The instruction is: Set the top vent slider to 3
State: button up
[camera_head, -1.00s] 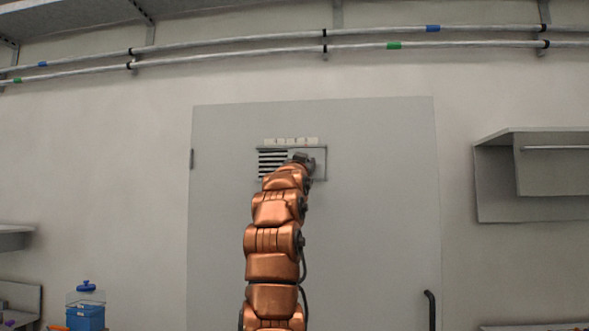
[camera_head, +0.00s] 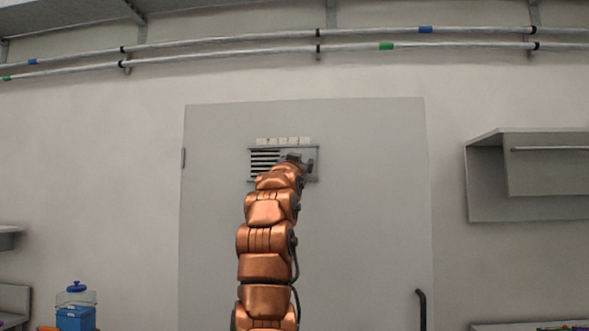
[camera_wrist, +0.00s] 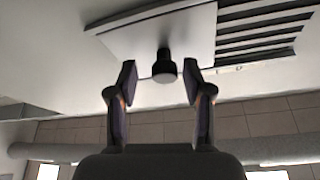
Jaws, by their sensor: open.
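The top vent (camera_head: 264,163) is a framed opening with dark slats in the upper part of the grey door (camera_head: 350,220). A row of small label tiles (camera_head: 283,141) runs above it, with marks too small to read. In the wrist view the pale slider plate (camera_wrist: 130,35) covers one side of the vent, and slats (camera_wrist: 262,30) show on the right. A dark round knob (camera_wrist: 164,66) stands out from the plate. My gripper (camera_wrist: 160,75) is open, with one finger on each side of the knob and gaps visible. In the head view my gripper (camera_head: 294,160) hides part of the vent.
A dark door handle (camera_head: 421,308) is at the lower right of the door. A grey wall shelf (camera_head: 490,180) hangs to the right. A blue container (camera_head: 75,316) stands at the lower left. Pipes (camera_head: 220,43) run along the wall above the door.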

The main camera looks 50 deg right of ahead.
jog(key=shift+a+f, duration=0.1)
jog(key=v, duration=0.7)
jog(key=shift+a+r, duration=0.25)
jog(key=shift+r, duration=0.1)
dwell(0.5)
jog(key=shift+s+a, duration=0.1)
jog(key=shift+s+a+f, duration=0.15)
jog(key=shift+a+f, duration=0.05)
jog(key=shift+a+f, duration=0.1)
jog(key=shift+f, duration=0.05)
jog(key=shift+v, duration=1.5)
